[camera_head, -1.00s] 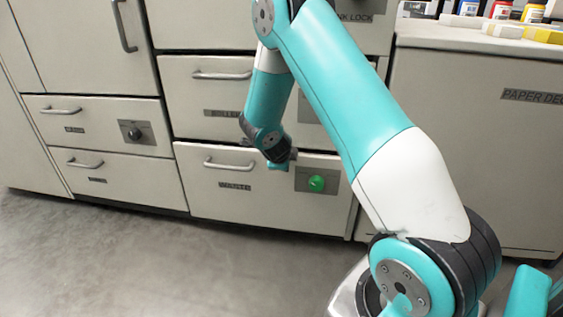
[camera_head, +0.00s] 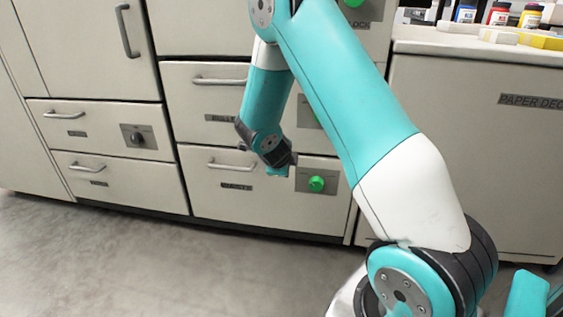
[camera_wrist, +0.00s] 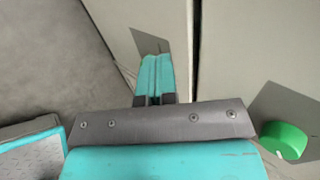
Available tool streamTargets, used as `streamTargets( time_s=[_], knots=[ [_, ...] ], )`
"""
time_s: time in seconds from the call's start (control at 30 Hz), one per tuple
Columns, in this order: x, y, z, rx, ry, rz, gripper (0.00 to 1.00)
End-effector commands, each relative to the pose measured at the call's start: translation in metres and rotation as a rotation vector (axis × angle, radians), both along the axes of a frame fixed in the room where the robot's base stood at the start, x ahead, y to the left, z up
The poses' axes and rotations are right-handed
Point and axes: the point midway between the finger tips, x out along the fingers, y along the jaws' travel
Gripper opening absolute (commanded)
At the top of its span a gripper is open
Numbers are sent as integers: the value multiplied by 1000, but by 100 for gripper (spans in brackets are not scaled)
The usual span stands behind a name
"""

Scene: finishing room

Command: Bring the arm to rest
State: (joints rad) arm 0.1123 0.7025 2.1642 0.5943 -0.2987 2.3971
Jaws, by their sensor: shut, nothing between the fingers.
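My gripper (camera_head: 278,172) hangs at the end of my teal and white arm, in front of the lower middle drawer (camera_head: 212,187) in the head view. In the wrist view its two teal fingers (camera_wrist: 155,66) lie side by side, shut with nothing between them. The fingertips overlap a grey plate behind them; whether they touch it I cannot tell. My arm is bent, with the forearm hanging down from the elbow at the top of the head view.
A green knob (camera_head: 316,183) sits on the lower middle drawer, right of my gripper; it also shows in the wrist view (camera_wrist: 285,140). Drawers with a dark knob (camera_head: 136,138) are at left. A cabinet (camera_head: 470,160) holding bottles stands right. The floor (camera_head: 130,260) is clear.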

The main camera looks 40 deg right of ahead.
Motion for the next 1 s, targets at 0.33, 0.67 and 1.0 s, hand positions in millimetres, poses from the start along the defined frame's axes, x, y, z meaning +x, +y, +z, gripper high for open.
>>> streamTargets(
  time_s=[0.33, 0.67, 1.0],
  knots=[
    [-25, 45, 46, 3, 2, 15, 0],
    [-29, 48, 49, 4, 4, 11, 0],
    [-53, 128, 93, 35, 343, 517, 0]
  ],
)
